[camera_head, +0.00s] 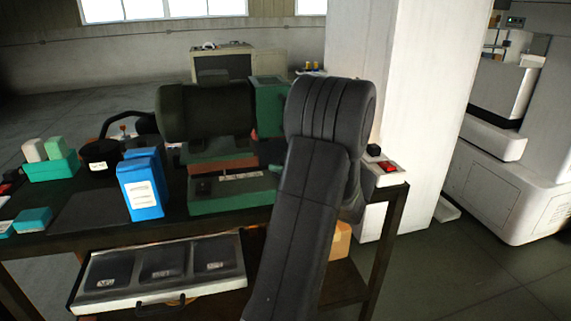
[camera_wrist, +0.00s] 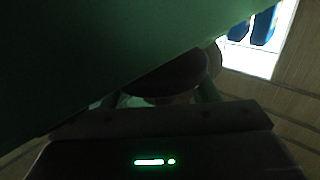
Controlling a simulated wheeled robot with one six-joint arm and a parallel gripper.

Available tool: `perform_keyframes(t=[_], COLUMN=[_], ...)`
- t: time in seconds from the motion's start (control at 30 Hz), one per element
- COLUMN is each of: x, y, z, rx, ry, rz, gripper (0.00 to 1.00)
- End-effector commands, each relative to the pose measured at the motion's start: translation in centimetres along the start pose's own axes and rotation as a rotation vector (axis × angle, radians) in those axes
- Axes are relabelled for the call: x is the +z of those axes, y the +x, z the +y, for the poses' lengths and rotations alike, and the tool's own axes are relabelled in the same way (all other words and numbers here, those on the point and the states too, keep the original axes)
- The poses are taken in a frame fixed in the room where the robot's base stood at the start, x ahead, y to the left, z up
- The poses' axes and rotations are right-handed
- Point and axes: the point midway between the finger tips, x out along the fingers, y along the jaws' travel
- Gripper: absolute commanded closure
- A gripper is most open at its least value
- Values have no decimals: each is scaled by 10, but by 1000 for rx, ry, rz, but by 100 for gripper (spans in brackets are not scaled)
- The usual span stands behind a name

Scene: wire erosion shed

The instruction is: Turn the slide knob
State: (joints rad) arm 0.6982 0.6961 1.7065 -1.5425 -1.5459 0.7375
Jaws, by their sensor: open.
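A green machine (camera_head: 232,195) with a dark cylindrical body (camera_head: 205,112) stands on the bench. My black arm covers its right part in the head view, and my gripper is hidden there. In the dim wrist view my gripper (camera_wrist: 158,93) is open, its fingers pointing away from the camera. A dark round shape (camera_wrist: 168,75) shows beyond and between the fingers; it may be the slide knob, but I cannot tell for sure, nor whether the fingers touch it. A green surface (camera_wrist: 90,55) fills the upper left, close above the gripper.
On the bench (camera_head: 100,212) stand a blue container (camera_head: 143,188) and a teal box (camera_head: 50,166). A tray with dark compartments (camera_head: 160,272) sits below the top. A red-button box (camera_head: 388,170) is at the right end, beside a white pillar (camera_head: 420,100).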

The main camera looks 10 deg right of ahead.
Motion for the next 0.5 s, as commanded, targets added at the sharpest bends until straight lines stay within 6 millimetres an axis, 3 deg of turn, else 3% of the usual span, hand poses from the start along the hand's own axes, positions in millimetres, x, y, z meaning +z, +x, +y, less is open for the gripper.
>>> perform_keyframes(t=[0.17,0.5], x=[1,1], y=[-14,-84], z=[1,1], rx=[4,5], ry=[0,1], rz=[0,0], gripper=[46,46])
